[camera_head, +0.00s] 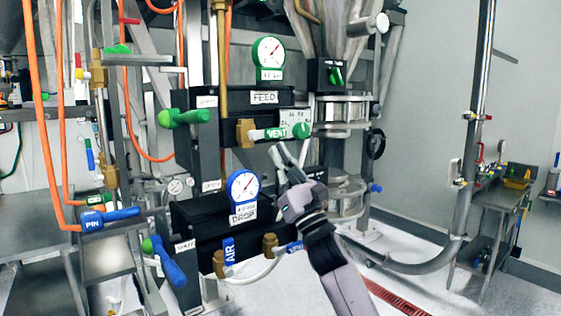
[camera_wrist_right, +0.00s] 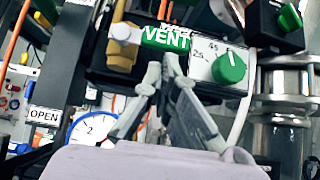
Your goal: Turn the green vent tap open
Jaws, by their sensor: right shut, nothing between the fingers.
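The green vent tap (camera_head: 275,133) has a green lever marked VENT, lying roughly level beside a brass valve body (camera_head: 245,133) in the middle of the panel. In the right wrist view the VENT lever (camera_wrist_right: 165,38) is straight ahead at the top. My right gripper (camera_head: 277,153) is just below the lever, pointing up at it. In the wrist view its fingertips (camera_wrist_right: 163,68) are drawn together and empty, right under the lever; I cannot tell whether they touch it. My left gripper is not in view.
A green dial knob (camera_wrist_right: 230,66) sits just right of the lever. Above is the FEED block (camera_head: 265,97) with a green gauge (camera_head: 269,52); below is a blue gauge (camera_head: 243,186) by the DROP label. A green-handled valve (camera_head: 184,117) sticks out at left.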

